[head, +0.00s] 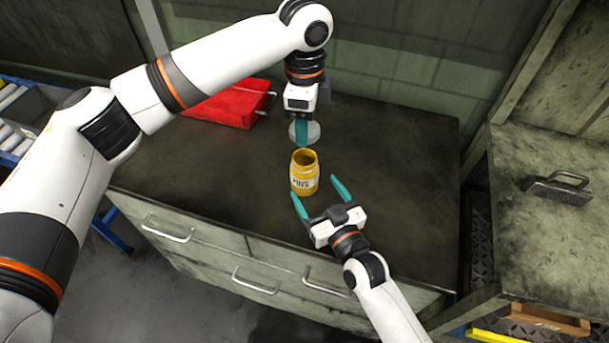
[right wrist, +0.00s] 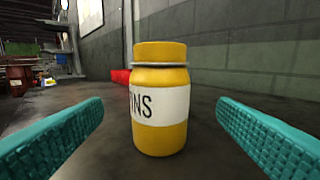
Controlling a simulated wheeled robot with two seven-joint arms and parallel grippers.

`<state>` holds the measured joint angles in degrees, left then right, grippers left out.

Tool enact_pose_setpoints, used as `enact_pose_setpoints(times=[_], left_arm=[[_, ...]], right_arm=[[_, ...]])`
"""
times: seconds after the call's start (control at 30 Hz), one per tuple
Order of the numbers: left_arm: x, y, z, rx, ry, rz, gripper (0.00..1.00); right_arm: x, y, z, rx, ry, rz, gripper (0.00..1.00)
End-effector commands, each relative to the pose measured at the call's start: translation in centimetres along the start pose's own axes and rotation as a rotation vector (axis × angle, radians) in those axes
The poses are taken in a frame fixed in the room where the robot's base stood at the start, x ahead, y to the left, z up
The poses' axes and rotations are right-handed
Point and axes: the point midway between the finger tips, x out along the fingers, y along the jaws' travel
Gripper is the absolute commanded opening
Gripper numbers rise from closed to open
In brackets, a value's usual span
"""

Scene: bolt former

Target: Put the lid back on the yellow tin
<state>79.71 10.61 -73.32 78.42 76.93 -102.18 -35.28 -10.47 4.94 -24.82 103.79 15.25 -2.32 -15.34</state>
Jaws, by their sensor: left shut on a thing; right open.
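The yellow tin (head: 304,184) stands upright and open on the dark bench top, its mouth facing up. In the right wrist view the tin (right wrist: 160,80) shows a white label band and a thin metal ring at its neck. My left gripper (head: 301,140) is shut on the pale grey round lid (head: 314,133), just behind and above the tin in the head view, apart from it. My right gripper (head: 315,188) is open at the near side of the tin. Its two teal fingers point at the tin, one on each side in the wrist view, not touching it.
A red box (head: 222,108) lies at the back left of the bench (head: 400,170), under my left arm. A metal-handled block (head: 560,188) lies on a separate surface at right. The bench right of the tin is clear.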

Motion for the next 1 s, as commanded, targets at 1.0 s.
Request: enact_pose_setpoints(times=[1.0], left_arm=[[0.0,0.0,0.0,0.000,0.000,0.000,0.31]], right_arm=[[7.2,0.0,0.0,0.000,0.000,0.000,0.54]])
